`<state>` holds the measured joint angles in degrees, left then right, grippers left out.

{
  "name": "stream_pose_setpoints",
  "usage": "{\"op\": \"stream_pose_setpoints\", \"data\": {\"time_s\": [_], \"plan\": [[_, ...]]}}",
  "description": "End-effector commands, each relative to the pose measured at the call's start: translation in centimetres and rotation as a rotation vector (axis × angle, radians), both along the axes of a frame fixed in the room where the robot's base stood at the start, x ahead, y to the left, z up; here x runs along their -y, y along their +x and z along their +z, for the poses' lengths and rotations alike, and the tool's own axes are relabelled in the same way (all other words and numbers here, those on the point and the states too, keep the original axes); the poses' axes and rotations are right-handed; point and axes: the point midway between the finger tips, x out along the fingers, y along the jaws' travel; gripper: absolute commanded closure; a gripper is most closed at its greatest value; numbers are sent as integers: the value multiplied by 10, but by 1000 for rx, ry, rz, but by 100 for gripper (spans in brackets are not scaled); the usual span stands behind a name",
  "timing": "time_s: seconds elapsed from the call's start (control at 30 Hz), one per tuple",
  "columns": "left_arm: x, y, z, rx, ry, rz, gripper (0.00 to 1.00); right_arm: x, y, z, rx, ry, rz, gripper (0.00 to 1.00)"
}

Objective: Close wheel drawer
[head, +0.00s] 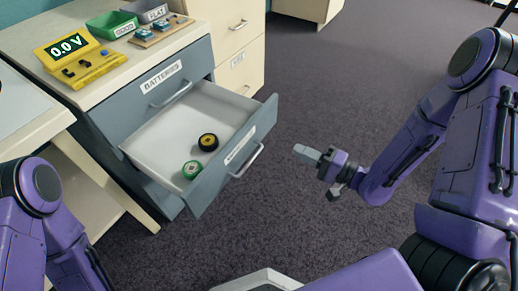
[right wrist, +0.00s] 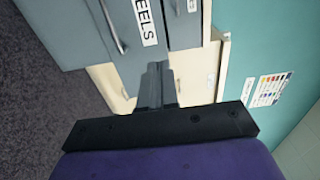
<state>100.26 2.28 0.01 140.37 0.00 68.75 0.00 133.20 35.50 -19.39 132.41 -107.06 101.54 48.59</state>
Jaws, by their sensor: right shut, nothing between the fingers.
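The wheel drawer (head: 213,108) is pulled well out of the grey cabinet. A yellow-and-black wheel (head: 208,142) and a green wheel (head: 192,169) lie inside it. Its grey front carries a bar handle (head: 249,162) and a label. In the right wrist view the label (right wrist: 145,22) shows the letters "EELS", and the handle (right wrist: 113,28) is beside it. My right gripper (head: 304,153) is shut and empty, in front of the drawer and to the right of its handle, apart from it. Its fingers also show in the right wrist view (right wrist: 155,87). My left gripper is out of view.
The shut drawer above is labelled "BATTERIES" (head: 161,77). On the cabinet top stand a yellow meter reading 0.0 V (head: 78,58), a green bin (head: 112,25) and a grey bin (head: 146,10). Cream drawers (head: 232,30) stand behind. The carpet (head: 330,90) to the right is clear.

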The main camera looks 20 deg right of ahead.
Motion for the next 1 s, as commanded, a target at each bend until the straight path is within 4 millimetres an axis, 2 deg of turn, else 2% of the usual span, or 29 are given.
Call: {"op": "stream_pose_setpoints", "data": {"time_s": [0.17,0.5,0.7,1.0], "plan": [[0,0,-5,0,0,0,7,-13,14,1,6,6,14,100],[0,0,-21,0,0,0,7,-59,72,0,5,4,13,100],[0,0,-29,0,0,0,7,-80,99,0,4,4,12,100],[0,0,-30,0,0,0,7,-87,109,2,2,5,9,100]]}}
